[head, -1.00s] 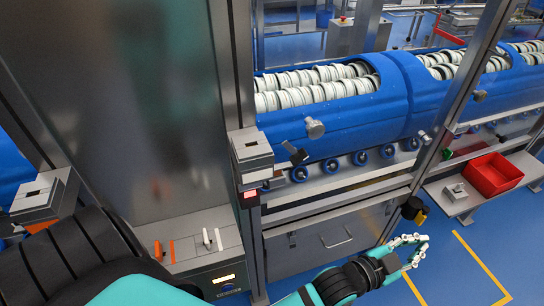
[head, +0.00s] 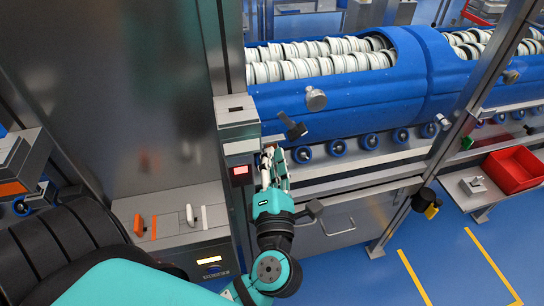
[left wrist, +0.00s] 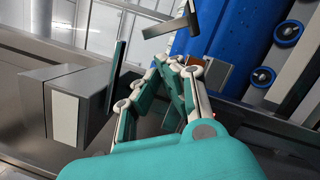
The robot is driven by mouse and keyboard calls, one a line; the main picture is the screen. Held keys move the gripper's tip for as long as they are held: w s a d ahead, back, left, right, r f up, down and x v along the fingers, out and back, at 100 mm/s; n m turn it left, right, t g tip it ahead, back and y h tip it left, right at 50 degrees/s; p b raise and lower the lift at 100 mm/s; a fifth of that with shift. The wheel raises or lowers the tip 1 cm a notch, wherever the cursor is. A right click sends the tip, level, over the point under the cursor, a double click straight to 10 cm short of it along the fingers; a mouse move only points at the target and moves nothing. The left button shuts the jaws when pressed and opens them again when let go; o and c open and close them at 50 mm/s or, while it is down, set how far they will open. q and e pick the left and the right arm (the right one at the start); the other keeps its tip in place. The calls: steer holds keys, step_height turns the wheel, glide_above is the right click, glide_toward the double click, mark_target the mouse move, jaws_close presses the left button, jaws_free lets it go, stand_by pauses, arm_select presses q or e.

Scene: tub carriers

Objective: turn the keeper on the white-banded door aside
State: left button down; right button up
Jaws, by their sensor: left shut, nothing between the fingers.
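My left gripper (head: 270,158) is shut and empty, fingers pointing up beside the steel door post. Its fingers also show in the left wrist view (left wrist: 178,72). Just above and right of the fingertips is a dark angled lever (head: 292,127), which looks like the keeper. To their left is a grey block with a pale band (head: 237,125), which also shows in the left wrist view (left wrist: 68,105). A dark upright plate (left wrist: 118,62) stands between block and fingers there. I cannot tell whether the fingers touch anything. My right gripper is not in view.
Behind is a blue tub carrier (head: 360,95) with white rings. A ledge with an orange handle (head: 139,226) and white handle (head: 190,215) lies left. An orange-banded block (head: 12,188) is at far left. A red bin (head: 514,170) sits right; floor there is open.

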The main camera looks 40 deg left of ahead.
mark_target(289, 122)
arm_select(q)
steer(key=shift+p+x, duration=0.95)
steer(key=shift+x, duration=2.5)
